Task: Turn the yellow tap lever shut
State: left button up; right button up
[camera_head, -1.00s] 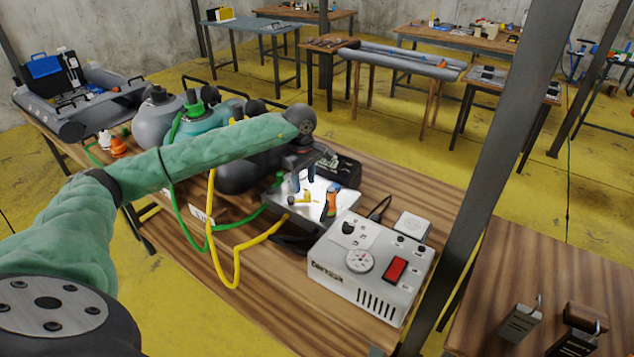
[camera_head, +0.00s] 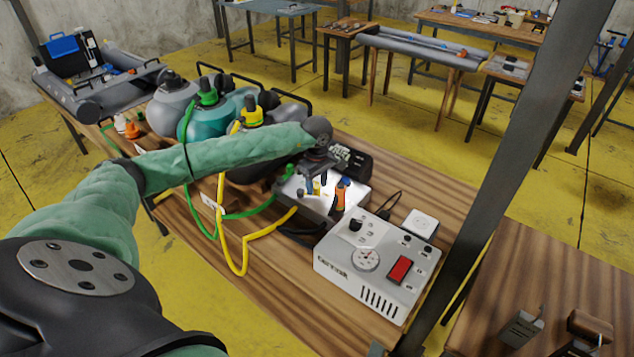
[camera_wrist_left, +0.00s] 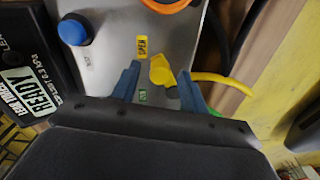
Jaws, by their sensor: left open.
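The yellow tap lever (camera_wrist_left: 162,70) sits on a grey metal panel (camera_wrist_left: 108,45), below a yellow label reading OPEN (camera_wrist_left: 142,47). A yellow hose runs out to its right in the left wrist view. My left gripper (camera_wrist_left: 160,71) is open, with one blue finger on each side of the lever; contact is unclear. In the head view my left gripper (camera_head: 316,184) is low over the metal box (camera_head: 350,188), partly hiding the lever. My right gripper is not in view.
A blue knob (camera_wrist_left: 72,31) and an orange handle (camera_wrist_left: 166,4) are near the lever. A white control box (camera_head: 378,264) with a red switch stands in front of the metal box. Gas cylinders (camera_head: 205,115) stand behind my left arm. A dark post (camera_head: 505,170) rises at the right.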

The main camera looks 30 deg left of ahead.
pick_arm(q)
jog(key=shift+f, duration=0.4)
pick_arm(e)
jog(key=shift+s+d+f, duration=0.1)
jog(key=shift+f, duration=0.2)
pick_arm(q)
grip_shut()
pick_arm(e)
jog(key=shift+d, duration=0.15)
